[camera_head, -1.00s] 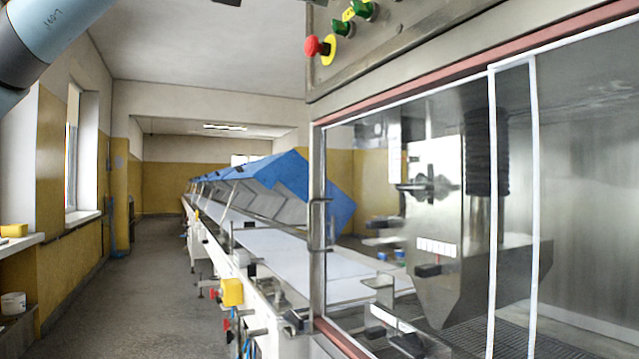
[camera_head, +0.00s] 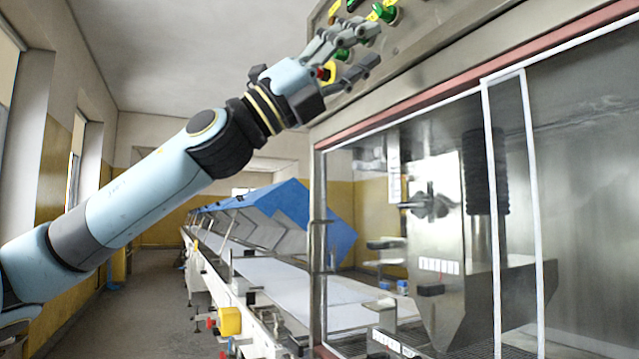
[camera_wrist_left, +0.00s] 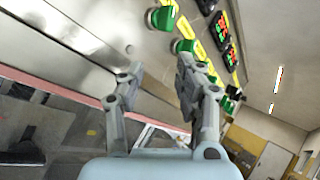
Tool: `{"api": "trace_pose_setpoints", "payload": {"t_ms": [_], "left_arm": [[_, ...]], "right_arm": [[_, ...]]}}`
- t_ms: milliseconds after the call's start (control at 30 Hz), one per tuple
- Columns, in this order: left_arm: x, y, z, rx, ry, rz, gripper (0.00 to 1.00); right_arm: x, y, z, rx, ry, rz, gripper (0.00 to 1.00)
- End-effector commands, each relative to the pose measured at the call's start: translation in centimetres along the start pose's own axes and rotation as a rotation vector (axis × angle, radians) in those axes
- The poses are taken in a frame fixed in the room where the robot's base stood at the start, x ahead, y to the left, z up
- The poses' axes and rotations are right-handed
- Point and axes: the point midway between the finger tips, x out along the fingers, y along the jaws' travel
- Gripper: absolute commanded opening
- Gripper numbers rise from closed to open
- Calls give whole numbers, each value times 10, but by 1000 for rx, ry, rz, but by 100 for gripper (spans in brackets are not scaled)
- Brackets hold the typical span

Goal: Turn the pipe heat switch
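The control panel (camera_head: 425,30) is at the top of the machine and carries green rotary switches with yellow labels. One green switch (camera_head: 387,12) shows just above my left gripper's fingers. In the left wrist view, green switches show at the upper middle (camera_wrist_left: 162,18) and just beyond the fingers (camera_wrist_left: 183,45). I cannot read the labels, so I cannot tell which one is the pipe heat switch. My left gripper (camera_head: 372,47) is open in front of the panel, with its fingers spread; it also shows open in the left wrist view (camera_wrist_left: 160,72). My right gripper is not in view.
A red button (camera_head: 323,73) is partly hidden by my left gripper. Lit red-and-green displays (camera_wrist_left: 220,28) sit along the panel. Below are a framed glass window (camera_head: 420,230) and a conveyor (camera_head: 290,280) with blue covers (camera_head: 300,205). The aisle (camera_head: 140,310) at left is clear.

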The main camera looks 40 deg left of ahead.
Motion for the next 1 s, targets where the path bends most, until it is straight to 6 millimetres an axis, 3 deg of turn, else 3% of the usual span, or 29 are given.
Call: {"api": "trace_pose_setpoints", "payload": {"t_ms": [167, 567, 1000], "left_arm": [[-24, 41, -2, -271, -205, 64, 35], [-75, 106, -14, -581, -482, 215, 35], [-142, 168, -49, -837, -742, 416, 35]], "right_arm": [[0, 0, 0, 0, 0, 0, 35], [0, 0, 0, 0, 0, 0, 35], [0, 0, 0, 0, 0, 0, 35]]}}
